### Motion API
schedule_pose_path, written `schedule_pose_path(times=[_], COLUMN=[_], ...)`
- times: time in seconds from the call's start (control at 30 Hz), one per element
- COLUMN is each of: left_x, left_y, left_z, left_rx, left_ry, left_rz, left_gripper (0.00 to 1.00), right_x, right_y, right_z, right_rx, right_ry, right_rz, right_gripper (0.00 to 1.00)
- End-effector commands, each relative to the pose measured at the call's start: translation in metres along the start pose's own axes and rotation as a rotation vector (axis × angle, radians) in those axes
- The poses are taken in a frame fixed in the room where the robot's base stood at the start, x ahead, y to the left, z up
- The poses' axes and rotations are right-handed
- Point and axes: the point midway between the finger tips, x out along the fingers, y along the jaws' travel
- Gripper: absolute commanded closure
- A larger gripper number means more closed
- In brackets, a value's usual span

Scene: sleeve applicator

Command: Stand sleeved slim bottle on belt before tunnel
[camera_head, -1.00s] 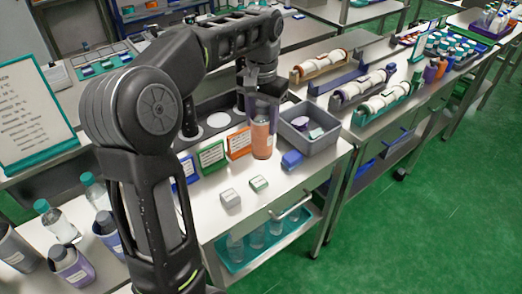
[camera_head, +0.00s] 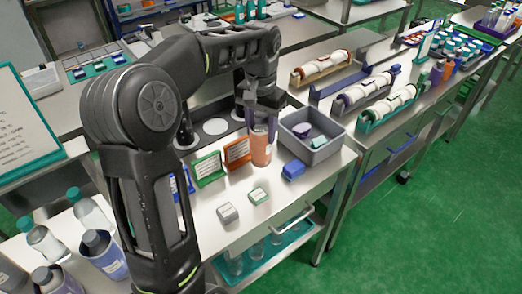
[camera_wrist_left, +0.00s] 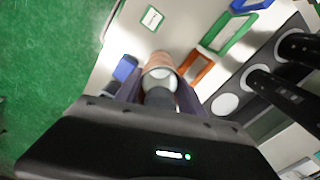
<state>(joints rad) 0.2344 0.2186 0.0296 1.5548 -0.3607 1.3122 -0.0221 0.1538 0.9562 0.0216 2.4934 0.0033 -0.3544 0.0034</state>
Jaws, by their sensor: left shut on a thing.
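My left gripper (camera_head: 261,115) is shut on a slim bottle with an orange sleeve (camera_head: 261,150). The bottle hangs upright below the fingers, beside an orange-framed card, over the near bench (camera_head: 285,205). I cannot tell whether its base touches the bench top. In the left wrist view the orange sleeve (camera_wrist_left: 160,62) shows between the fingers (camera_wrist_left: 160,92), with a pale ring and a dark top nearest the camera. A dark strip with white discs (camera_head: 215,126) runs behind the cards. I cannot clearly make out a belt or tunnel. My right gripper is not in view.
A grey bin (camera_head: 312,140) with small items and a blue block (camera_head: 293,171) stand right of the bottle. Green-framed (camera_head: 208,168) and orange-framed (camera_head: 237,151) cards stand left. Two small blocks lie in front. Several bottles stand at lower left. The right bench holds cradles with white rolls (camera_head: 388,103).

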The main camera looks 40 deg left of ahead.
Motion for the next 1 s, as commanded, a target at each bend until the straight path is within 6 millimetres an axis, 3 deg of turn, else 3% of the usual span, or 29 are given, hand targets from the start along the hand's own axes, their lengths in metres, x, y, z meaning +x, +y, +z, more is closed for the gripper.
schedule_pose_path(times=[0.13,0.47,0.73,1.0], left_x=[0.012,0.017,0.049,0.051], left_y=[0.000,0.000,0.000,0.000], left_z=[0.000,0.000,0.000,-0.001], left_rx=[0.000,0.000,0.001,0.000], left_ry=[0.001,0.002,0.001,0.003], left_rz=[-0.001,-0.001,0.000,-0.001], left_gripper=[1.00,1.00,1.00,1.00], right_x=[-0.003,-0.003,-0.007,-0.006], right_y=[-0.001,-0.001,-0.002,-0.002], right_z=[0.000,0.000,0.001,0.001], right_rx=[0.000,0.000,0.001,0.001], right_ry=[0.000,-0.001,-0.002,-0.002], right_rz=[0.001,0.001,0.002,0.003], right_gripper=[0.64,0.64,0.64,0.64])
